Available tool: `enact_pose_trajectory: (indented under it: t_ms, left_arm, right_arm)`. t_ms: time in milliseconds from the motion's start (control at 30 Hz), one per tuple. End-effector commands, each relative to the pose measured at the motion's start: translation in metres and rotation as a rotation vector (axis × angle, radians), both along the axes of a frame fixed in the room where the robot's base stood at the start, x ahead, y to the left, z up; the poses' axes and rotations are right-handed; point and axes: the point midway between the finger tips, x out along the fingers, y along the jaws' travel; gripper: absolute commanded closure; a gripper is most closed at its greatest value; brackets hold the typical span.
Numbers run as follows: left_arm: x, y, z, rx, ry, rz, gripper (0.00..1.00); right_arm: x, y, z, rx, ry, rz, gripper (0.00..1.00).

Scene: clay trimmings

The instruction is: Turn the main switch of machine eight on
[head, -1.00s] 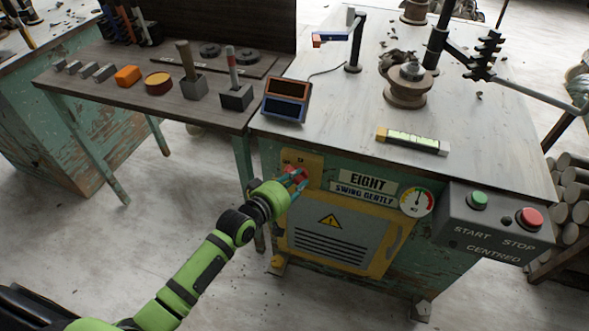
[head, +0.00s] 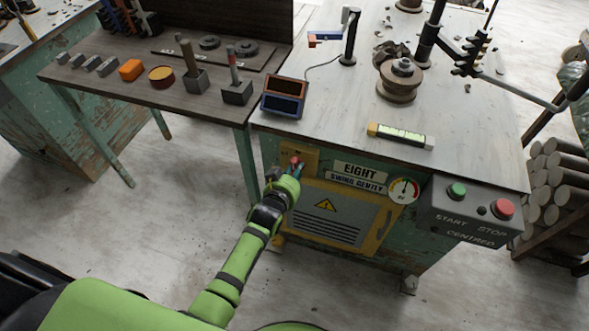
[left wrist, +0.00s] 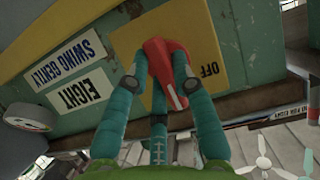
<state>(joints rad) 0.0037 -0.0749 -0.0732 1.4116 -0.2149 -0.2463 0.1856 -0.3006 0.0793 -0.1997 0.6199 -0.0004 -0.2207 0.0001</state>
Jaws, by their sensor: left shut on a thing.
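Machine eight is the green cabinet under the pale tabletop, with an "EIGHT" label (head: 360,170) on its front. Its main switch, a red handle (left wrist: 164,68) with a white stripe, sits on a yellow plate (left wrist: 200,45). "OFF" is printed beside the handle in the left wrist view; no "ON" mark is visible there. The switch also shows as a small red spot in the head view (head: 295,161). My left gripper (head: 297,169) is shut on the red handle, its teal fingers (left wrist: 160,85) around it. The fingers hide part of the plate. My right gripper is not in view.
A grey box with a green START button (head: 456,190) and a red STOP button (head: 503,208) juts from the machine's front right. A dial (head: 404,190) and a yellow-framed hatch (head: 335,215) are right of the switch. A dark side table (head: 130,80) stands left.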

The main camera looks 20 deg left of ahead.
Motion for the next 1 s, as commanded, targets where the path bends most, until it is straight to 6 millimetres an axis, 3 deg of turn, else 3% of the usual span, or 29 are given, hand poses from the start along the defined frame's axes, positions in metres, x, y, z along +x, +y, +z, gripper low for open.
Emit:
enact_pose_trajectory:
  t_ms: [633, 667, 700, 1000]
  left_arm:
    - [0.0004, -0.0009, 0.0001, 0.051, -0.004, -0.002, 1.0]
    - [0.0004, -0.0008, 0.0001, 0.051, -0.004, -0.002, 0.67]
    - [0.0004, -0.0008, 0.0001, 0.051, -0.004, -0.002, 0.51]
    - [0.0002, -0.0003, 0.0, 0.05, -0.003, 0.0, 0.51]
  right_arm:
    - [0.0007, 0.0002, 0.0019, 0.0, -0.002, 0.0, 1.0]
    - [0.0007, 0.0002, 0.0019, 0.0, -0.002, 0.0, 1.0]
    - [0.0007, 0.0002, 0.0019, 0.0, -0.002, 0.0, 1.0]
    - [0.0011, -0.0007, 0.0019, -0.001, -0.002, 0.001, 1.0]
